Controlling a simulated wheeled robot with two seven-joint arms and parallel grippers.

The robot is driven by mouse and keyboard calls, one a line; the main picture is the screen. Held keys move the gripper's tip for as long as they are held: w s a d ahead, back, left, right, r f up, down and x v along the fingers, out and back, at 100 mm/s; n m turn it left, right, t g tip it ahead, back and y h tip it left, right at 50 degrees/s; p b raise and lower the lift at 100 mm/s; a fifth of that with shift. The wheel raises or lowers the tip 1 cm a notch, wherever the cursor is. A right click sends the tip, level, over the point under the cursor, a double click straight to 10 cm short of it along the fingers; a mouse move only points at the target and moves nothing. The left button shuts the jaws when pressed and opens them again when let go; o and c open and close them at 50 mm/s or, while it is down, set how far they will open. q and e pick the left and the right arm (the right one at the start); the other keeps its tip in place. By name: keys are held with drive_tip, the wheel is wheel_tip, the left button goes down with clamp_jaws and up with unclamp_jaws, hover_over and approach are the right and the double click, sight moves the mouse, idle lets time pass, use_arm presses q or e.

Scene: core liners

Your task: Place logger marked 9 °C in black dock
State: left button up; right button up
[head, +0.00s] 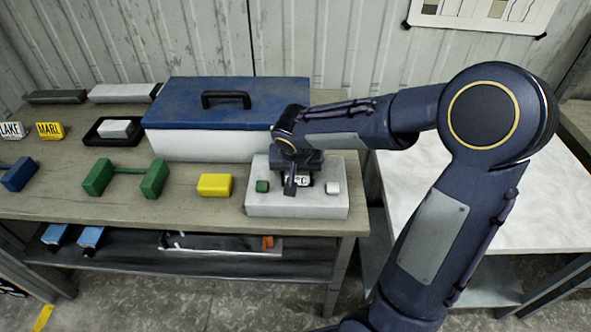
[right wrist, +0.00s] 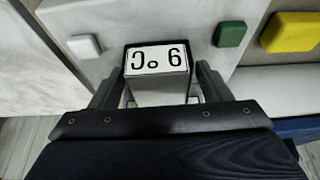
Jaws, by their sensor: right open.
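A small block with a white label in a black border (right wrist: 155,62), the logger, stands on a pale slab (head: 262,207) at the bench's front right. Its label appears upside down in the right wrist view and seems to read 9 °C; part of it shows in the head view (head: 300,181). My right gripper (right wrist: 158,92) is open, with one finger on each side of the logger. It reaches down over the slab in the head view (head: 291,188). A black tray-like holder (head: 92,136) at the back left, possibly the dock, has a light grey block in it. My left gripper is not in view.
A small green block (head: 262,186) and a white one (head: 333,187) sit on the slab, beside the logger. A yellow block (head: 215,185) and a joined green pair (head: 154,178) lie left. A blue-lidded box (head: 190,103) stands behind. A white-topped table (head: 540,200) is right.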

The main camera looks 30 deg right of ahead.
drive_tip(key=shift+s+d+r+p, duration=0.1)
drive_tip(key=shift+d+r+p, duration=0.2)
drive_tip(key=shift+r+p, duration=0.75)
drive_tip(key=v, duration=1)
drive_tip(key=s+a+f+n+y, duration=0.2)
drive_tip(key=s+y, duration=0.1)
drive_tip(key=s, duration=0.6)
drive_tip(key=s+a+f+n+t+y, duration=0.1)
drive_tip(key=s+a+f+n+y, duration=0.1)
drive_tip(key=s, duration=0.7)
drive_tip(key=shift+s+a+f+n+t+y+b, duration=0.35)
drive_tip(key=shift+a+y, duration=0.25)
drive_tip(key=shift+a, duration=0.25)
